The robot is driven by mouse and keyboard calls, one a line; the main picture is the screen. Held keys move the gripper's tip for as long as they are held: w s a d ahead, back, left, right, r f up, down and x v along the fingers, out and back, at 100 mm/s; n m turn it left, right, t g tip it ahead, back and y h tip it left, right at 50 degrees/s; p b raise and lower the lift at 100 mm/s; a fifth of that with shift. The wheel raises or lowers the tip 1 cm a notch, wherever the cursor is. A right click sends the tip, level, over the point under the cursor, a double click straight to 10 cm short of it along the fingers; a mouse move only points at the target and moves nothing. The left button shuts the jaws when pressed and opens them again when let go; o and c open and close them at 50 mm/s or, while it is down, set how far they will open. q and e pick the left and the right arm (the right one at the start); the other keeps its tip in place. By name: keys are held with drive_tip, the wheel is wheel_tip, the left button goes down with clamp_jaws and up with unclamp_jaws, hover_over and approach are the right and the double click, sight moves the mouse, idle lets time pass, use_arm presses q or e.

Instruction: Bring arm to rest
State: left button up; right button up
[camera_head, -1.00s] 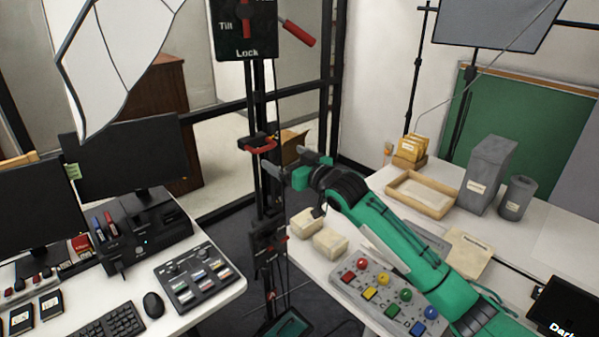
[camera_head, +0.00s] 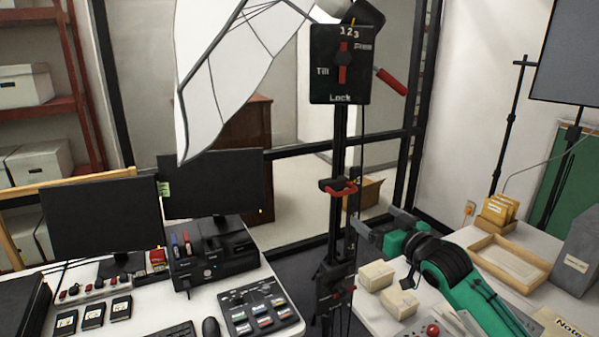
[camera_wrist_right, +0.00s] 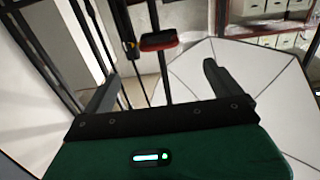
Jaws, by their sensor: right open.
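My right arm (camera_head: 462,283) is green and comes in from the lower right in the head view. Its gripper (camera_head: 362,226) is raised over the edge of the right table, close to the black column stand, and points left. In the right wrist view the two fingers (camera_wrist_right: 158,88) are wide apart with nothing between them. The column's red-handled clamp (camera_wrist_right: 158,41) shows beyond the fingertips; I cannot tell the exact gap. My left arm is not seen in the head view.
The black stand (camera_head: 340,140) rises between the two tables. Two small cream boxes (camera_head: 376,275) sit below my right gripper. A wooden tray (camera_head: 510,262) and a grey box (camera_head: 578,255) stand on the right table. Monitors (camera_head: 103,215) and a control panel (camera_head: 262,308) fill the left table.

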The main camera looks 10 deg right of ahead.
drive_tip(key=s+a+f+g+h, duration=0.1)
drive_tip(key=s+a+f+g, duration=0.2)
drive_tip(key=s+f, duration=0.65)
drive_tip(key=s+a+f+g+h, duration=0.2)
drive_tip(key=s+f, duration=0.4)
drive_tip(key=f, duration=0.6)
drive_tip(key=s+d+f+m+g+h, duration=0.1)
drive_tip(key=s+f+g, duration=0.35)
drive_tip(key=s, duration=0.85)
drive_tip(key=s+f+m+g+h, duration=0.15)
drive_tip(key=s+f+g, duration=0.35)
drive_tip(key=s, duration=0.8)
wheel_tip(320, 180, down, 33)
drive_tip(key=s, duration=0.1)
drive_tip(key=s+d+f, duration=0.1)
drive_tip(key=s+f, duration=0.8)
drive_tip(key=s+d+f+g, duration=0.1)
drive_tip(key=s+d+f, duration=0.1)
drive_tip(key=s+f, duration=0.7)
drive_tip(key=shift+s+d+f+n, duration=0.3)
drive_tip(key=shift+s+f+n, duration=0.15)
drive_tip(key=shift+s, duration=0.1)
drive_tip(key=shift+r+h, duration=0.1)
drive_tip(key=shift+h, duration=0.15)
drive_tip(key=shift+c, duration=0.2)
